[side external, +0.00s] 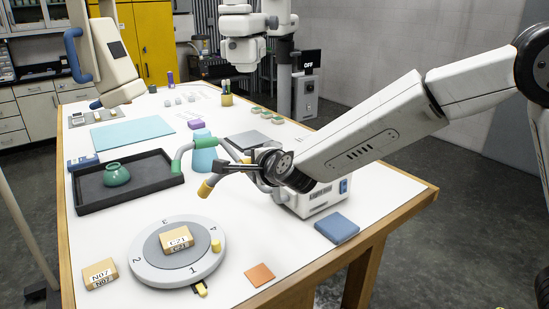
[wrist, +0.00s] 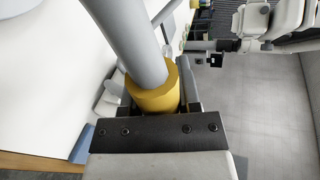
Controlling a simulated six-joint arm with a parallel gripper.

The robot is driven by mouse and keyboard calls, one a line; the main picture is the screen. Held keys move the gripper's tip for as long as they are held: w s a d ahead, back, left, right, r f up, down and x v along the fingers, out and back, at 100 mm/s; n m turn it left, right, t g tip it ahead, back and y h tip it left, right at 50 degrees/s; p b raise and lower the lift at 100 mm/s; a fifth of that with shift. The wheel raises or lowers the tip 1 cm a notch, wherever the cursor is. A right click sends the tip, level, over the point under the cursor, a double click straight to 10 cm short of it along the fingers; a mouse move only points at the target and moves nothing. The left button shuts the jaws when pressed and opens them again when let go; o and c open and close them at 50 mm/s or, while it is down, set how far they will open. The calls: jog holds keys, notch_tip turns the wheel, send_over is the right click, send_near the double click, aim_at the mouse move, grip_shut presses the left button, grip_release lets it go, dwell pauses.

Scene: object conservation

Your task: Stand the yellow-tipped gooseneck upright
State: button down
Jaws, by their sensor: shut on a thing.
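The yellow-tipped gooseneck shows in the side view as a bent grey tube whose yellow end (side external: 206,188) hangs low, tilted down to the left, above the white table. A green-ended piece (side external: 178,166) arches beside it; I cannot tell whether both are one piece. My gripper (side external: 226,167) is shut on the gooseneck. In the wrist view a yellow collar (wrist: 153,95) sits between the jaws, with a thick grey tube (wrist: 130,40) running away from it. The gooseneck's middle is partly hidden by my gripper.
A round numbered turntable (side external: 145,272) with a block stands in front. A black tray (side external: 95,199) with a green pot is to the left, near a light-blue vessel (side external: 204,160). A blue block (side external: 337,229) and an orange square (side external: 260,275) lie to the right. Table between is clear.

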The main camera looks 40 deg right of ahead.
jog(key=shift+f, duration=0.15)
jog(key=shift+c, duration=1.6)
grip_release()
jog(key=shift+s, duration=0.1)
jog(key=v, duration=0.7)
jog(key=shift+s, duration=0.25)
jog(key=s+d+f+n+g, duration=0.5)
jog(key=s+d+f+n, duration=0.2)
jog(key=s+f+n, duration=0.1)
jog(key=s+d+f+n+g+y, duration=0.1)
jog(key=s+d+f+n+g, duration=0.5)
jog(key=s+n, duration=0.5)
notch_tip(320, 180, down, 3)
jog(key=shift+s+d+r+n, duration=0.2)
jog(key=shift+d+n, duration=0.5)
jog(key=shift+d, duration=0.5)
